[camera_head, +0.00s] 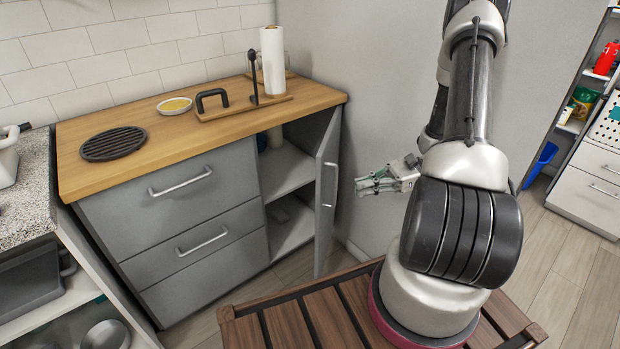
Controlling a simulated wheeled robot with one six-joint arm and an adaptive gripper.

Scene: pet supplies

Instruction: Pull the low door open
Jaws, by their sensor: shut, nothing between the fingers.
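The low door (327,190) is a grey cabinet door at the right end of the grey cabinet. It stands wide open, swung out toward me and seen nearly edge-on, with a handle on it that shows only in part. Behind it the cabinet's inner shelf (287,170) is in view. My gripper (364,185) is shut and empty, to the right of the door and apart from it, with its fingers pointing left toward it.
Grey drawers (180,187) fill the cabinet's left part. The wooden counter (190,140) holds a paper towel roll (273,62), a small bowl (174,105) and a black round trivet (113,144). My slatted wooden deck is below. Open shelves (603,100) stand far right.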

